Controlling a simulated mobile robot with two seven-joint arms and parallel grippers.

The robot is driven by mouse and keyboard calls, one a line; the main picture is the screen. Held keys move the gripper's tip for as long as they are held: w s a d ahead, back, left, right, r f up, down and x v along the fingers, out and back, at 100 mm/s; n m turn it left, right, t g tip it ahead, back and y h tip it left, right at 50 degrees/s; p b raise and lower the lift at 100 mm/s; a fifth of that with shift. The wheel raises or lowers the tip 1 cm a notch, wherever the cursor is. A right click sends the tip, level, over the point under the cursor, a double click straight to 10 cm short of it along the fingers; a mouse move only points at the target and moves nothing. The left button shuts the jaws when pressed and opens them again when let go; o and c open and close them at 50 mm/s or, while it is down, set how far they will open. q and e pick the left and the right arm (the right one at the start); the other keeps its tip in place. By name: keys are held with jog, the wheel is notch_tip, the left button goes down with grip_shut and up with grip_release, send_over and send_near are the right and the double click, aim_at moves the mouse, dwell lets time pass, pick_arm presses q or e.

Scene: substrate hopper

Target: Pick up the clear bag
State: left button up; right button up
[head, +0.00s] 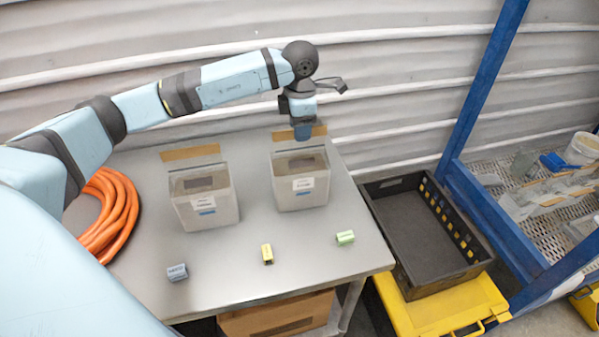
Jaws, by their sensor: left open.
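My left arm reaches in from the left, and its gripper (302,131) points down over the back of the right-hand pale grey box (301,193) on the table. The gripper is open; its fingers are small and partly merge with the box's raised brown flap. Nothing shows held in it. I cannot make out a clear bag for certain. Some translucent items (522,162) lie on the mesh rack at the right, too small to identify. My right gripper is not in view.
A second grey box (204,203) stands left on the metal table (225,266). Orange hose (108,215) is at left. A black crate (408,225) sits on a yellow case (440,305). A blue post (485,85) rises behind.

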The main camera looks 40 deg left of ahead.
aim_at(300, 151)
pick_arm(q)
jog(key=f, duration=0.2)
jog(key=f+p, duration=0.1)
jog(key=shift+w+a+f, duration=0.2)
jog(key=shift+a+f, duration=0.05)
jog(key=shift+f, duration=0.4)
grip_shut()
jog(key=shift+r, duration=0.15)
jog(key=shift+w+r, duration=0.1)
jog(key=shift+r, duration=0.35)
notch_tip(300, 151, up, 19)
jog(key=b, duration=0.3)
